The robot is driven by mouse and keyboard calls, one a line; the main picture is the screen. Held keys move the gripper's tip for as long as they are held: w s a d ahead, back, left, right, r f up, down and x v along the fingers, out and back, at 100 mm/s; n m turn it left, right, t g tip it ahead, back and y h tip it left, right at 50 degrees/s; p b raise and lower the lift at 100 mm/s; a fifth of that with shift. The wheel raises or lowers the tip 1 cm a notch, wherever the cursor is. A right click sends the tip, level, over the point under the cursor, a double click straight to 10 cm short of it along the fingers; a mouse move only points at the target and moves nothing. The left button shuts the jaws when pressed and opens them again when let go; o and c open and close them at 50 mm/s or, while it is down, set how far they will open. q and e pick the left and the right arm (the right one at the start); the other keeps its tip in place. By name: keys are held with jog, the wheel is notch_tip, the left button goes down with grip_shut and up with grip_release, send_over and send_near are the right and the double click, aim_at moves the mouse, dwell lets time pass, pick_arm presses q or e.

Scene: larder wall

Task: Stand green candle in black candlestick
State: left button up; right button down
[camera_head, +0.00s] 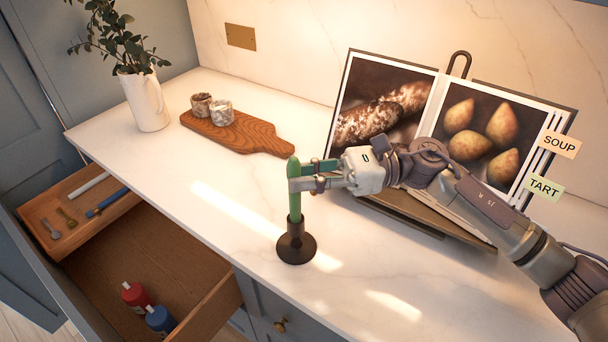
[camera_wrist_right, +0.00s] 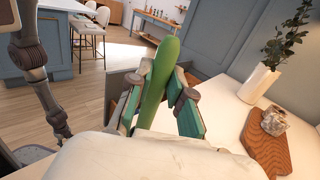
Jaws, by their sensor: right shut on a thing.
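The green candle (camera_head: 295,200) is upright directly above the black candlestick (camera_head: 296,246), which stands on the white counter near its front edge. The candle's lower end meets the candlestick's neck; I cannot tell how deep it sits in the socket. My right gripper (camera_head: 301,178) comes from the right and is shut on the candle's upper part, with the rounded top above the fingers. In the right wrist view the candle (camera_wrist_right: 158,82) stands between the two green-padded fingers (camera_wrist_right: 160,105). The candlestick is hidden there. My left gripper does not show.
An open recipe book (camera_head: 388,102) on a stand is behind my right arm. A wooden board (camera_head: 258,135) with two small stone cups and a white vase (camera_head: 146,102) stand at the back left. An open drawer (camera_head: 130,240) holding bottles lies below the counter's front edge.

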jog(key=shift+f+b, duration=0.4)
jog(key=c, duration=1)
grip_release()
jog(key=d, duration=0.5)
jog(key=w+d, duration=0.1)
jog(key=d, duration=0.1)
jog(key=shift+d, duration=0.2)
